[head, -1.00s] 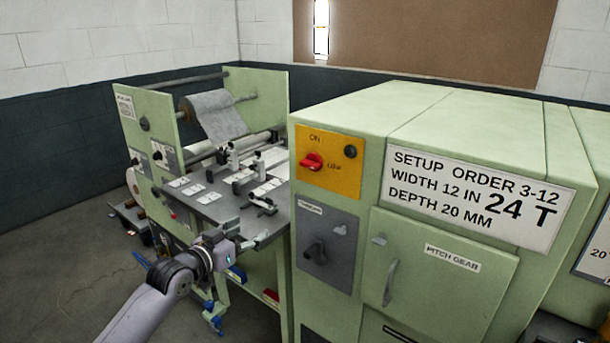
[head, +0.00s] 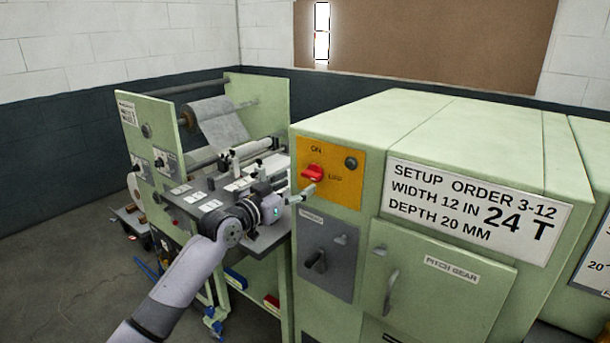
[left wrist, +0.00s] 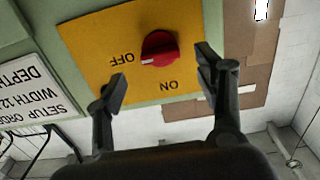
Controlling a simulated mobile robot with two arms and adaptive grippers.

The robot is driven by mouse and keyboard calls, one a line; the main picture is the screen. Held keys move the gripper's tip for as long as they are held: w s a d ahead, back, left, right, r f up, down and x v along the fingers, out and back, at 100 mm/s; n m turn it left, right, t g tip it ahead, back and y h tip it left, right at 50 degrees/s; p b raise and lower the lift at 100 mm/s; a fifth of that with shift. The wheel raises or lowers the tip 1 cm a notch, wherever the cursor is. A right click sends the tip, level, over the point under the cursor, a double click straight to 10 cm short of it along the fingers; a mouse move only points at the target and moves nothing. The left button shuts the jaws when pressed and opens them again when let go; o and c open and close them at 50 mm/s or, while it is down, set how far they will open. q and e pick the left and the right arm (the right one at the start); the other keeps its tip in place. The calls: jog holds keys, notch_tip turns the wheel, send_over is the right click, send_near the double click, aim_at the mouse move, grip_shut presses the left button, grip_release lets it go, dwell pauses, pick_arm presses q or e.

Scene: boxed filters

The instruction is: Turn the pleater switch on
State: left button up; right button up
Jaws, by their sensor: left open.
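The red rotary switch (head: 312,173) sits on a yellow panel (head: 345,190) at the upper left of the green cabinet's front. ON is printed above it and OFF to its right. In the left wrist view, which is upside down, the red knob (left wrist: 160,48) has a white mark on the side toward OFF. My left gripper (head: 303,194) is open, just below and in front of the knob. In the left wrist view its fingers (left wrist: 162,75) are spread to either side of the knob, which lies ahead between them; I see no contact. My right gripper is not in view.
A dark round button (head: 351,163) is right of the switch. Below is a grey panel (head: 328,235) with a black knob. A setup-order sign (head: 475,210) and pitch gear door (head: 440,285) are to the right. The pleating table and its rollers (head: 220,122) stand to the left.

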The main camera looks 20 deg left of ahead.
aim_at(308, 177)
pick_arm(q)
jog(key=x, duration=0.3)
jog(key=shift+w+d, duration=0.15)
jog(key=shift+w, duration=0.2)
jog(key=shift+w+d, duration=0.15)
jog(key=shift+w, duration=0.3)
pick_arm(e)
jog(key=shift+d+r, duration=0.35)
pick_arm(q)
jog(key=shift+c, duration=0.3)
jog(key=c, duration=1.1)
